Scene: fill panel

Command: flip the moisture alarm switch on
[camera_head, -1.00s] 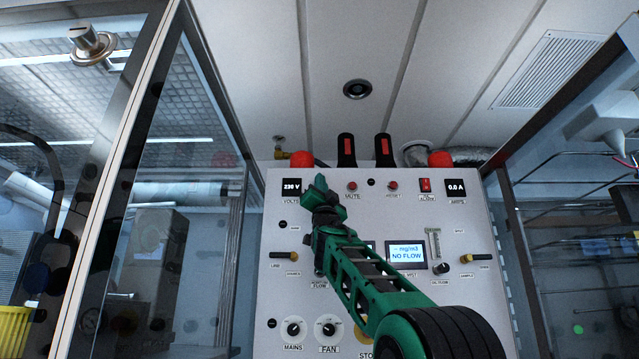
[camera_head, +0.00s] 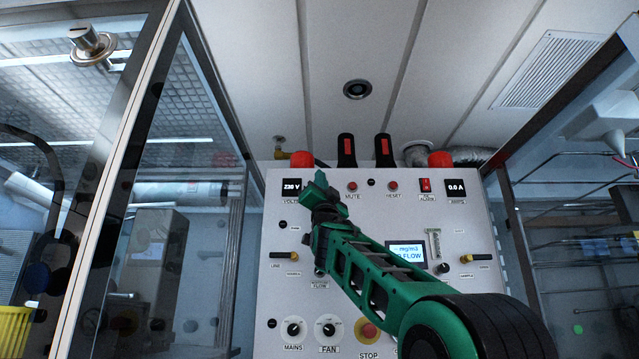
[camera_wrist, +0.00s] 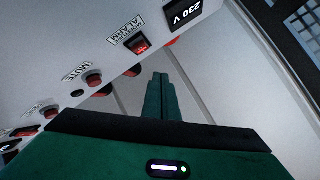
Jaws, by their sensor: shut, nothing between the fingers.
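The moisture alarm switch (camera_wrist: 141,46) is a small red rocker in a dark frame, with its label (camera_wrist: 127,30) upside down in the wrist view. It is on the grey-white panel (camera_head: 285,225), near the 230 V display. In the head view my gripper and wrist hide it. My gripper (camera_wrist: 161,77) is shut and empty, its green fingers close to the switch and just past it in the wrist view. I cannot tell whether they touch it. In the head view my gripper (camera_head: 319,179) is at the panel's upper left, beside the volts display (camera_head: 291,187).
A mute button (camera_head: 352,186), a reset button (camera_head: 393,186) and another red alarm switch (camera_head: 426,185) line the top row. Red lamps (camera_head: 302,159) and black-and-red handles (camera_head: 346,150) stand above. Lower are a screen (camera_head: 408,250), knobs (camera_head: 293,329) and a stop button (camera_head: 369,331).

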